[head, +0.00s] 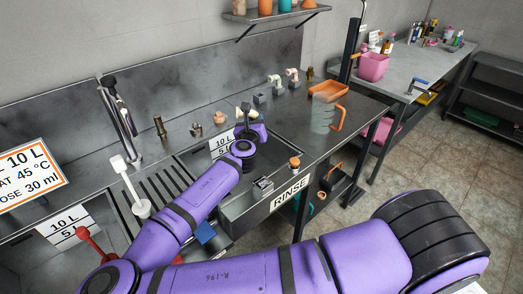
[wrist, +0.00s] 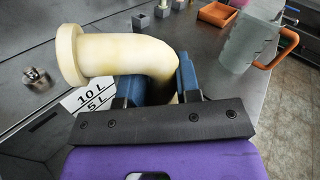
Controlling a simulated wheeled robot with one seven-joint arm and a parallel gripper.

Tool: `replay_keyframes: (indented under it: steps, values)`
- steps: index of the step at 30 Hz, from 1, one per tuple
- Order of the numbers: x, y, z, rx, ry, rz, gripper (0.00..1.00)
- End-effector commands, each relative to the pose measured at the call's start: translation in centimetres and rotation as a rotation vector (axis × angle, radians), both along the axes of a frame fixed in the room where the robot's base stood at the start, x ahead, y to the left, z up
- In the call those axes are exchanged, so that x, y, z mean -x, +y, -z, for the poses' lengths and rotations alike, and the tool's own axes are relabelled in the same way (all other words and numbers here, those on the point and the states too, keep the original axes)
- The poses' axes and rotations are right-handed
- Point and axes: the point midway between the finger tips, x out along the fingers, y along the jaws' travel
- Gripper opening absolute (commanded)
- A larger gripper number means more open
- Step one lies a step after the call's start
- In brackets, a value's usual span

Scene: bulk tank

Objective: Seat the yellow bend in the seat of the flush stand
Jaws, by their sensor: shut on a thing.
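The yellow bend (wrist: 115,55) is a pale yellow curved pipe with a wide flange at its left end. My gripper (wrist: 161,78) is shut on it, with one blue finger on each side of its curved right part. Its lower right end is partly hidden by the fingers. In the head view the bend (head: 241,112) shows only as a small pale piece at the back of the counter, by my wrist. Small grey blocks (head: 259,99) stand in a row behind it, two with pale fittings above them. I cannot tell for sure which part is the flush stand's seat.
A metal fitting (wrist: 37,80) stands left of the bend. A clear jug with an orange handle (head: 323,114) and an orange tray (head: 328,91) stand to the right. An orange-topped item (head: 295,163) sits near the front edge.

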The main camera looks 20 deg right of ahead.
Motion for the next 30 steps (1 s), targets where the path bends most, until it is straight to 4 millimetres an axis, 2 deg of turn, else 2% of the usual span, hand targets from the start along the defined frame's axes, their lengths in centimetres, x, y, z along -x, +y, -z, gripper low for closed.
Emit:
replay_keyframes:
  steps: [6, 14, 24, 30]
  values:
    - [2.8, 0.9, 1.7, 0.017, 0.010, 0.143, 0.00]
    - [7.0, 1.8, 2.4, 0.026, 0.028, 0.353, 0.00]
    - [13.2, 3.4, 0.5, 0.041, 0.056, 0.605, 0.00]
    - [14.9, 4.1, -0.6, 0.049, 0.063, 0.658, 0.00]
